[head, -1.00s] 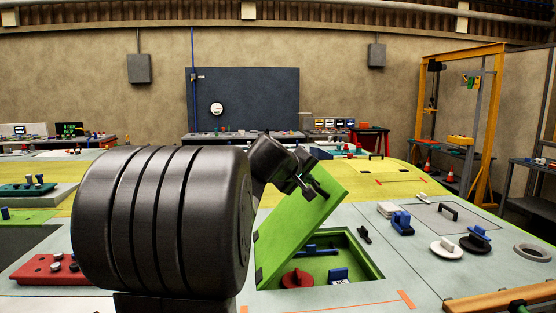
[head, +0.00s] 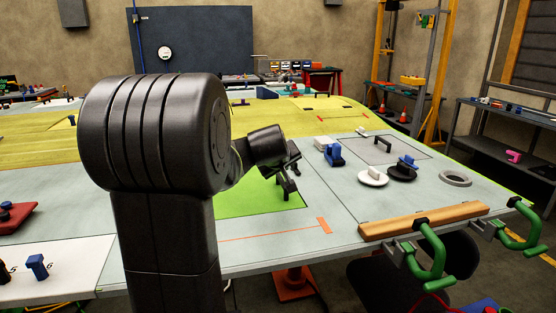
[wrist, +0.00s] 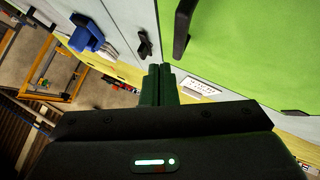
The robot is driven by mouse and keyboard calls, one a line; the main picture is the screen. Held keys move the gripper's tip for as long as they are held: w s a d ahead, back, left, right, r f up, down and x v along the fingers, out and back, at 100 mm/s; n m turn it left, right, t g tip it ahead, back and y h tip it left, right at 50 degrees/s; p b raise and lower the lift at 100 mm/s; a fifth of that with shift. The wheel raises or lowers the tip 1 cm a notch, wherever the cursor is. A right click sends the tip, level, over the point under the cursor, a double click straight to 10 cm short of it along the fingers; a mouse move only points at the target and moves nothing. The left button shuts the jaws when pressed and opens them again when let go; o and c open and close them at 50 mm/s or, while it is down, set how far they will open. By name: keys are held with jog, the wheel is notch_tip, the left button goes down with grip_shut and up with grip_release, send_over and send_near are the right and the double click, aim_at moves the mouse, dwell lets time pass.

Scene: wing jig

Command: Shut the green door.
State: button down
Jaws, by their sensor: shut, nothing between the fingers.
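The green door (head: 250,202) lies flat in the grey-white panel in the head view, over the opening. It fills much of the upper right of the wrist view (wrist: 265,60), where a dark handle (wrist: 184,28) stands on it. My gripper (head: 290,178) is just above the door's right part in the head view. In the wrist view its dark fingers (wrist: 163,80) are together and hold nothing. My arm hides the door's left part in the head view. I cannot tell whether the fingers touch the door.
Right of the door are a blue-handled piece (head: 334,156), a white disc (head: 373,178), a black disc with blue grip (head: 403,170) and a grey ring (head: 455,178). A wooden bar (head: 425,220) with green clamps (head: 434,252) lines the front edge.

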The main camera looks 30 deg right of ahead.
jog(key=shift+s+d+f+b, duration=0.1)
jog(key=shift+d+f+b, duration=0.1)
jog(key=shift+f, duration=0.35)
jog(key=shift+d+f+b, duration=0.1)
jog(key=shift+f+b, duration=0.15)
jog(key=shift+f, duration=0.35)
jog(key=shift+s+d+f+b, duration=0.1)
jog(key=shift+d+f+b, duration=0.1)
jog(key=shift+f, duration=0.35)
jog(key=shift+w+r, duration=0.1)
jog(key=shift+r+p, duration=0.35)
jog(key=shift+r, duration=0.05)
jog(key=r, duration=0.1)
jog(key=r+p, duration=0.2)
jog(key=r, duration=0.1)
jog(key=shift+s+a, duration=0.1)
jog(key=shift+s, duration=0.2)
jog(key=s+a+r, duration=0.1)
jog(key=s+r, duration=0.5)
jog(key=shift+s+a, duration=0.15)
jog(key=shift+s, duration=0.05)
